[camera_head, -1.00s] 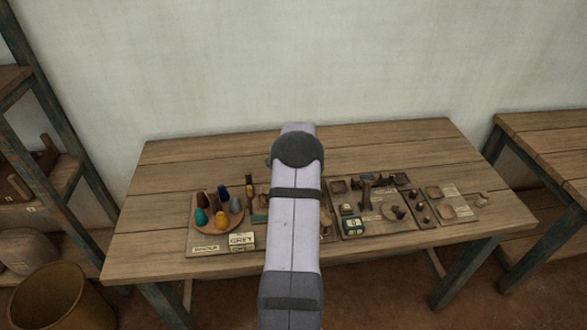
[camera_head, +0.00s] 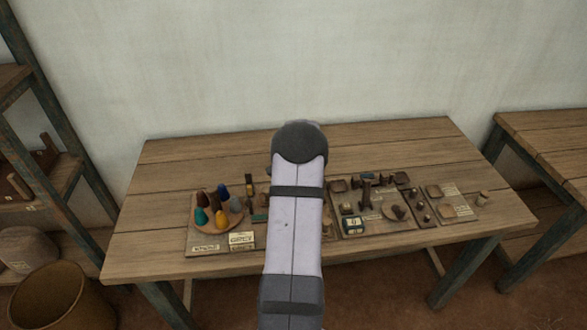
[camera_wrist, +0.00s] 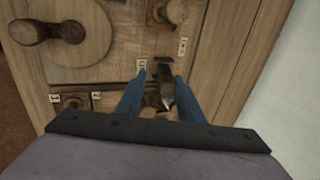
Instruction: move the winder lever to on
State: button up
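In the wrist view my gripper (camera_wrist: 161,76) has its two blue fingers spread apart, pointing down at a wooden board. A small dark brown piece (camera_wrist: 153,96) with a pale edge shows between the fingers; it may be the winder lever, but I cannot tell for sure, nor whether a finger touches it. Small white labels (camera_wrist: 182,47) sit on the board near the fingertips; their marks are too small to read surely. In the head view my arm hides the gripper and the middle of the table.
In the wrist view a round wooden disc (camera_wrist: 82,40) with a dark knob (camera_wrist: 28,32) lies at upper left. In the head view the table (camera_head: 160,160) carries a tray of coloured cones (camera_head: 220,222) on the left and a winder board (camera_head: 378,226) on the right. The table's back is clear.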

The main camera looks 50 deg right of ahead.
dwell(0.4)
jog(key=shift+w+d, duration=0.3)
jog(key=shift+o, duration=0.8)
jog(key=shift+r+p, duration=2.6)
jog(key=shift+r, duration=0.7)
